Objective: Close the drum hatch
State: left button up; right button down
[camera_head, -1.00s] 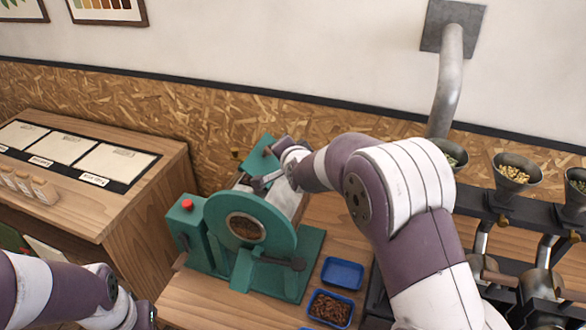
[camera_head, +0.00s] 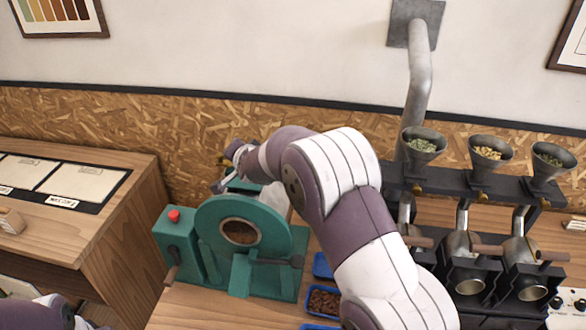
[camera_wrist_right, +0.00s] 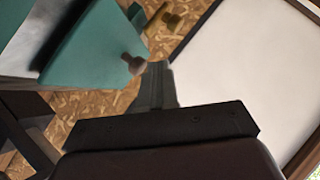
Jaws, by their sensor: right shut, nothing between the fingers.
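The green roaster (camera_head: 205,245) stands on the wooden counter, its round front with a small window (camera_head: 240,231) facing me. The drum hatch (camera_head: 243,186) is a teal flap at the top of the drum, partly hidden by my right arm. In the right wrist view the teal hatch panel (camera_wrist_right: 95,45) shows at the upper left with a small knob (camera_wrist_right: 132,64). My right gripper (camera_head: 220,184) is shut and empty at the hatch; its fingers (camera_wrist_right: 155,82) show close to the knob. I cannot tell whether they touch. Only part of my left arm shows at the bottom left.
Blue trays, one with brown beans (camera_head: 323,302), lie right of the roaster, partly behind my right arm. A rack with several bean funnels (camera_head: 487,150) stands further right. A wooden cabinet (camera_head: 110,215) is at the left. A metal pipe (camera_head: 418,80) runs down the wall.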

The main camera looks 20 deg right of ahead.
jog(key=shift+w+f, duration=0.15)
jog(key=shift+f, duration=0.2)
jog(key=shift+a, duration=0.2)
jog(key=shift+d, duration=0.15)
